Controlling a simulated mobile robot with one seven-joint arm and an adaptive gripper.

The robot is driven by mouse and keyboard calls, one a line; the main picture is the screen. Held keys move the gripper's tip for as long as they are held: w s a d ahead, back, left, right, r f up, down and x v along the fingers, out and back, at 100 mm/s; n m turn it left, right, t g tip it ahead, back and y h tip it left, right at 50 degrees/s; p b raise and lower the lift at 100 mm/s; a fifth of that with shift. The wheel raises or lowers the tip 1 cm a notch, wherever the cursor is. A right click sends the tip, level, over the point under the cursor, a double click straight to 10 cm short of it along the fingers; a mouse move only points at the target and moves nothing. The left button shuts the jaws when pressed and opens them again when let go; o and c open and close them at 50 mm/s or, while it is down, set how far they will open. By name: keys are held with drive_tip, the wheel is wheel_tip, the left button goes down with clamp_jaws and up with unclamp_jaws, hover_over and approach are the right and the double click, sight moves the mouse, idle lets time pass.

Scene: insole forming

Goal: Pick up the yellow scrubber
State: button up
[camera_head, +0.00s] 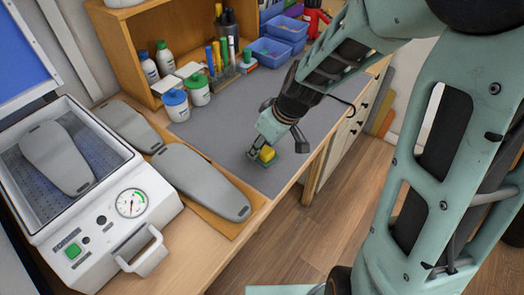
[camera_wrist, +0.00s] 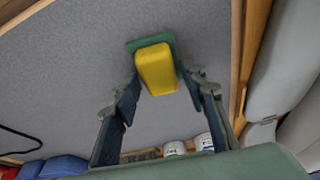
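The yellow scrubber (camera_head: 267,154) is a yellow block with a green pad under it. It lies on the grey mat (camera_head: 215,140) near the front edge of the table. In the wrist view, the scrubber (camera_wrist: 156,70) shows ahead of the fingertips, its near end reaching toward the gap between them. My gripper (camera_head: 256,152) is low over the mat right beside the scrubber. In the wrist view, my gripper's two fingers (camera_wrist: 163,88) are spread apart with nothing held between them. Whether a finger touches the scrubber is not clear.
Grey insole shapes (camera_head: 200,181) lie on a wooden board to the left, beside a machine with a gauge (camera_head: 131,203). White jars (camera_head: 197,90), bottles and blue bins (camera_head: 268,50) stand at the back. The mat around the scrubber is clear.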

drive_tip(key=c, duration=0.8)
drive_tip(key=shift+r, duration=0.1)
drive_tip(key=shift+c, duration=0.2)
